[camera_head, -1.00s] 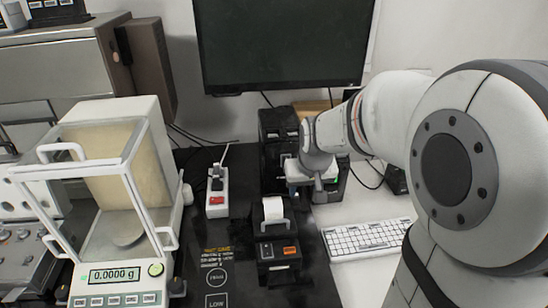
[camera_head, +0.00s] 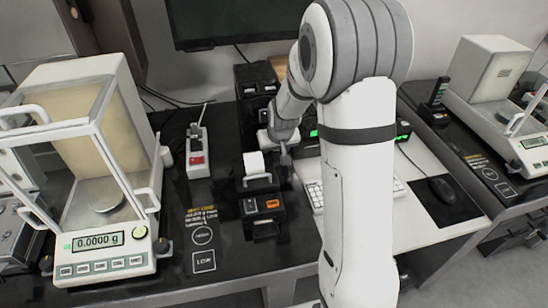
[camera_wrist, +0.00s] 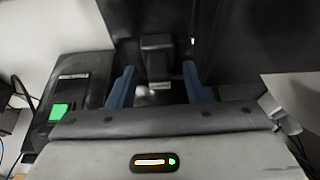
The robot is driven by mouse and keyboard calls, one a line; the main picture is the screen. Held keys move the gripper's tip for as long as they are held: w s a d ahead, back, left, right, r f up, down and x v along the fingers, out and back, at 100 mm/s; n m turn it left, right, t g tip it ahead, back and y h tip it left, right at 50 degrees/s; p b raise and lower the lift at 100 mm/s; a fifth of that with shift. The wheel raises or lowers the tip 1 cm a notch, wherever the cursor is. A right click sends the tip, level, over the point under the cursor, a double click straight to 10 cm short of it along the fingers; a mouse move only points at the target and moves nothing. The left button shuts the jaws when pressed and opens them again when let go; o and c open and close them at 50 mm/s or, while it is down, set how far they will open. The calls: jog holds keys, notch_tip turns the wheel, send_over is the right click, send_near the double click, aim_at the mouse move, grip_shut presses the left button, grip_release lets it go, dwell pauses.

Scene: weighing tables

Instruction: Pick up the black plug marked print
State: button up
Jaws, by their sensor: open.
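A small black plug (camera_head: 194,130) stands in the white power strip (camera_head: 198,158) left of the printer in the head view. I cannot read a print mark on it. My gripper (camera_head: 285,157) is beside the label printer (camera_head: 264,208), to the right of the power strip and apart from it. In the wrist view, the blue fingers of my gripper (camera_wrist: 160,86) are spread open. A dark block (camera_wrist: 157,56) with a pale label shows between and beyond them. I cannot tell whether it is a plug. The fingers hold nothing that I can see.
A balance (camera_head: 105,240) with a glass case stands at the left. A monitor (camera_head: 235,22) is behind. A second balance (camera_head: 527,150) stands far right. A green-lit device (camera_wrist: 60,110) is left in the wrist view.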

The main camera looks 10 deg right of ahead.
jog(key=shift+f, duration=0.1)
jog(key=c, duration=0.8)
